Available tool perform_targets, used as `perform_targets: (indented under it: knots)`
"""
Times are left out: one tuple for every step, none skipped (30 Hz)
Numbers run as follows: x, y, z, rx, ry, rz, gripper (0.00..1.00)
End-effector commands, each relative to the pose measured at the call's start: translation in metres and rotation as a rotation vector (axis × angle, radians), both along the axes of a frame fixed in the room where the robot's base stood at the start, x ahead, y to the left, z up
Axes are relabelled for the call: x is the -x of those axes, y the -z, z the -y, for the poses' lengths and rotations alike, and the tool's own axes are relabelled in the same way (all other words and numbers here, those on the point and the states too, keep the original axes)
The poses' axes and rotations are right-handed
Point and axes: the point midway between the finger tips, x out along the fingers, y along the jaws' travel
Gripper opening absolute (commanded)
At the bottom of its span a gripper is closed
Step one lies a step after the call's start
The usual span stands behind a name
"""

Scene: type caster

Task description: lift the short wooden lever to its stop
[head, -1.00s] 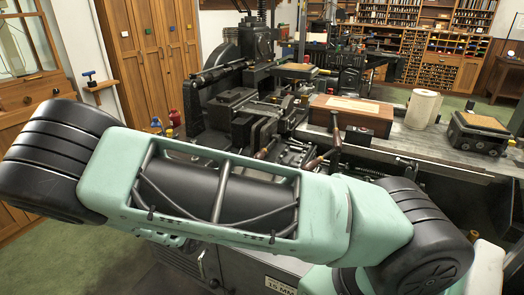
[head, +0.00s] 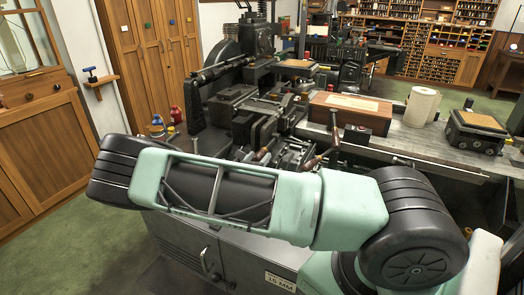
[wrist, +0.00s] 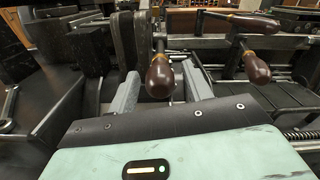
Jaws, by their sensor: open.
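In the wrist view a short lever with a dark reddish-brown wooden handle (wrist: 160,78) and a brass collar points toward me. My gripper (wrist: 161,86) is open, with one grey finger on each side of this handle. I cannot tell whether either finger touches it. A second wooden handle (wrist: 256,68) hangs just right of the right finger, and a third handle (wrist: 253,22) lies above it. In the head view the wooden handles show at the machine's front, including one handle (head: 262,153) just above my arm. My gripper is hidden in the head view.
The black casting machine (head: 250,110) stands close around the levers. A wooden box (head: 350,108), a paper roll (head: 422,106) and a black stand (head: 477,132) sit on the bench to the right. Green floor (head: 75,245) is free at the left.

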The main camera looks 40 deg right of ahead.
Motion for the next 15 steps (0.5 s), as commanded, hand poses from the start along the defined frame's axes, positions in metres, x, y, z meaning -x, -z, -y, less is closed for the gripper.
perform_targets:
  knots:
    - [-0.002, -0.002, 0.008, 0.001, 0.002, -0.001, 0.50]
    - [-0.003, -0.002, 0.013, 0.002, 0.002, 0.000, 0.50]
    - [-0.005, -0.002, 0.017, 0.002, 0.002, 0.000, 0.50]
    - [-0.007, -0.001, 0.020, 0.001, 0.001, -0.001, 0.50]
    - [-0.008, -0.001, 0.023, 0.001, 0.001, 0.000, 0.50]
    - [-0.009, -0.001, 0.026, 0.001, 0.001, 0.000, 0.50]
    - [-0.009, -0.001, 0.028, 0.001, 0.001, 0.000, 0.50]
    - [-0.010, -0.001, 0.029, 0.001, 0.001, 0.000, 0.50]
    - [-0.010, 0.000, 0.031, 0.001, 0.000, 0.000, 0.50]
    - [-0.011, 0.000, 0.031, 0.000, 0.000, 0.000, 0.50]
    - [-0.011, 0.000, 0.032, 0.000, 0.000, 0.000, 0.50]
    - [-0.011, 0.000, 0.032, 0.000, 0.000, 0.000, 0.50]
    - [-0.011, 0.000, 0.032, 0.000, -0.001, 0.000, 0.50]
    - [-0.011, 0.000, 0.032, 0.000, -0.001, 0.000, 0.50]
    - [-0.011, 0.000, 0.032, 0.000, -0.001, 0.000, 0.50]
